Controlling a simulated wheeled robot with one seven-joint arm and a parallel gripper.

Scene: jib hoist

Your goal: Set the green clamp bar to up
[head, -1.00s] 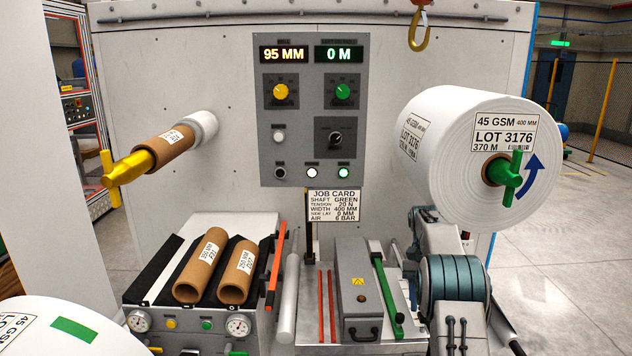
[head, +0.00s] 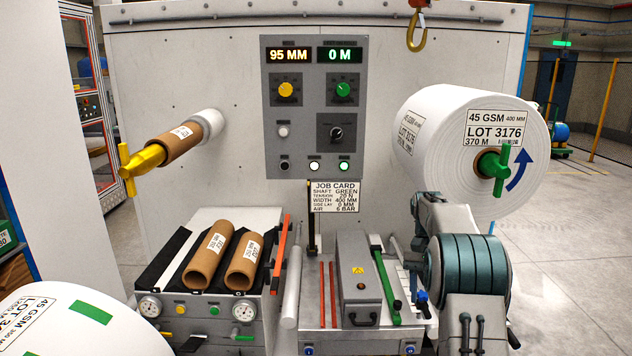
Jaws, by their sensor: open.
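The green clamp bar (head: 385,286) is a long, thin green bar in the head view. It lies low along the right side of a grey box (head: 358,275) with a yellow warning label, on the bench below the control panel. Its far end is near the back of the box and its near end points towards me. My arm (head: 468,272), with a thick teal joint, stands just right of the bar. I cannot make out my gripper's fingers in this view.
An orange bar (head: 279,255) stands left of the box, beside a rack (head: 155,275) holding two cardboard cores. Two thin red rods (head: 327,295) lie left of the box. A big white roll (head: 425,130) hangs above right. Another roll (head: 75,325) is close at lower left.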

